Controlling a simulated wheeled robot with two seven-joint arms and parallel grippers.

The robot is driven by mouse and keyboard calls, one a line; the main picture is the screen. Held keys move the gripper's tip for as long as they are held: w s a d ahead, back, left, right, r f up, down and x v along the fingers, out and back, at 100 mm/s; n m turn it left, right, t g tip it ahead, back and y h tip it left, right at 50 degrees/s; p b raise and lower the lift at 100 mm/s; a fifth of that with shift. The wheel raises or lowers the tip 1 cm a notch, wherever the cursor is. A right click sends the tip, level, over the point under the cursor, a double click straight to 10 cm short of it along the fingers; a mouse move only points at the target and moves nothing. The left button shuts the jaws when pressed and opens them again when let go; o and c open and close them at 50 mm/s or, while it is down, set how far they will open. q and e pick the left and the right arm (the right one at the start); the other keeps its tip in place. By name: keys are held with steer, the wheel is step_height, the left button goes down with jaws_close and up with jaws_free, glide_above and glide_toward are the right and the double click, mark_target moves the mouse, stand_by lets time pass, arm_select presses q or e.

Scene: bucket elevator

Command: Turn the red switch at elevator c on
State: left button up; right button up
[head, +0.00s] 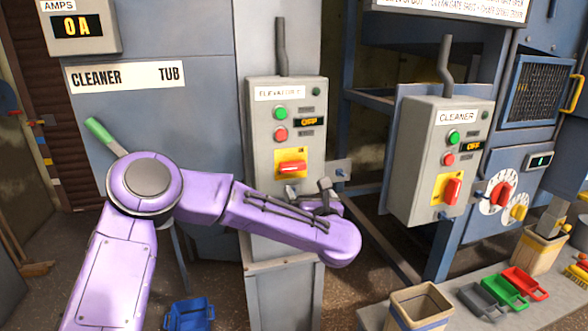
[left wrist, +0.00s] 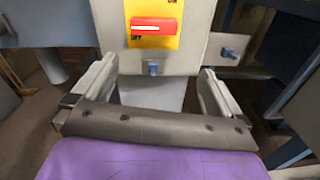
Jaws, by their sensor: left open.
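The grey elevator control box (head: 302,128) stands on a post in the middle of the head view; its label is partly blurred and its small display reads OFF. Its red switch (head: 292,168) sits on a yellow plate low on the box, with the handle lying horizontal. In the left wrist view the red switch (left wrist: 154,26) shows at the top centre, beyond the fingers. My left gripper (head: 308,190) is just below the switch, apart from it. In the left wrist view the left gripper (left wrist: 152,90) has its fingers spread wide with nothing between them. My right gripper is out of view.
A similar CLEANER box (head: 440,160) with its own red switch (head: 453,191) stands to the right. A blue knob (left wrist: 229,52) sticks out beside the elevator box. Bins and coloured scoops (head: 524,283) lie on a low ledge at lower right. A blue crate (head: 190,313) is on the floor.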

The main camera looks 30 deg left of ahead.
mark_target(294, 167)
arm_select(q)
steer(key=w+a+r+p, duration=0.1)
steer(key=w+a, duration=0.1)
steer(key=w+a+n+p, duration=0.1)
steer(key=w+a, duration=0.1)
steer(key=a, duration=0.1)
steer(key=w+a+r+n+p, duration=0.1)
steer(key=w+a, duration=0.1)
steer(key=a, duration=0.1)
steer(key=shift+a+r+g+y, duration=0.1)
steer(key=shift+r+g+y, duration=0.2)
steer(key=shift+r+y, duration=0.1)
steer(key=shift+w+a+f+p, duration=0.15)
steer(key=shift+w+a+p, duration=0.15)
steer(key=shift+w+a, duration=0.05)
steer(key=c, duration=0.9)
